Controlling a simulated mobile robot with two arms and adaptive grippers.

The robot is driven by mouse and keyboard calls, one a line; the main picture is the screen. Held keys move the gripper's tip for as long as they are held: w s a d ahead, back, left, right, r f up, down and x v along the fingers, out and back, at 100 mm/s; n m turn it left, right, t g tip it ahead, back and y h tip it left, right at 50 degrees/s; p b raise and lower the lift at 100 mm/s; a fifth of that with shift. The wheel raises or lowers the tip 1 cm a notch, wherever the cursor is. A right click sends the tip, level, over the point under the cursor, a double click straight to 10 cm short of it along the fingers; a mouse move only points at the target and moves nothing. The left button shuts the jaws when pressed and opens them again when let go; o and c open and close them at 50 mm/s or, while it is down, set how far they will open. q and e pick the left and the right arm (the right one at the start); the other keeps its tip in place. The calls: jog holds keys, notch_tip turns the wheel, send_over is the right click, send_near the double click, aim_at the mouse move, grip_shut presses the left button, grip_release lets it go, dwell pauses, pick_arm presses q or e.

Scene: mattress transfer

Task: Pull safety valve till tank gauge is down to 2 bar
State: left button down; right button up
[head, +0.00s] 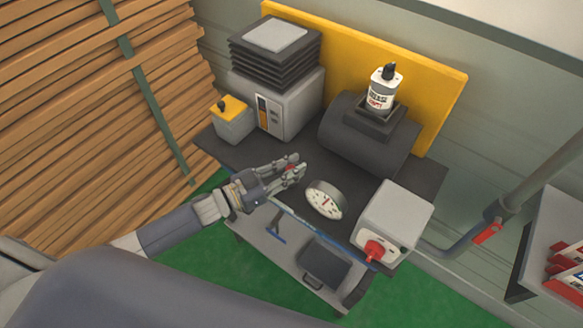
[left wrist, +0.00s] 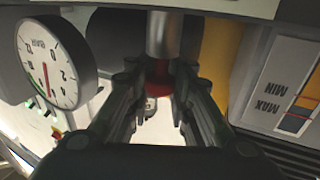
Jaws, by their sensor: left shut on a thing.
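My left gripper (head: 291,168) reaches over the dark bench from the left, just left of the round tank gauge (head: 324,200). In the left wrist view its fingers (left wrist: 158,100) are closed around a small red part, the safety valve's pull (left wrist: 158,89), below a bare metal cylinder (left wrist: 163,35). The fingers hide much of the valve. The white-faced gauge shows in the left wrist view (left wrist: 47,62), upside down with a red needle. The exact reading is too small to tell. My right gripper is not in view.
A dark tank (head: 350,142) carrying a white canister (head: 382,90) stands behind the gauge. A grey box (head: 398,215) with a red knob (head: 374,250) stands to its right. A finned grey unit (head: 295,102) stands at the back left. Stacked planks (head: 75,90) fill the left side.

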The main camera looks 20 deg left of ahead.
pick_arm(q)
jog(key=shift+r+p, duration=0.65)
jog(key=shift+r, duration=0.1)
jog(key=c, duration=1.5)
grip_release()
jog(key=shift+a, duration=0.1)
jog(key=shift+o, duration=0.4)
jog(key=shift+s+a, duration=0.1)
jog(key=shift+s, duration=0.1)
jog(key=shift+s+a, duration=0.3)
jog(key=v, duration=1.1)
jog(key=shift+a, duration=0.1)
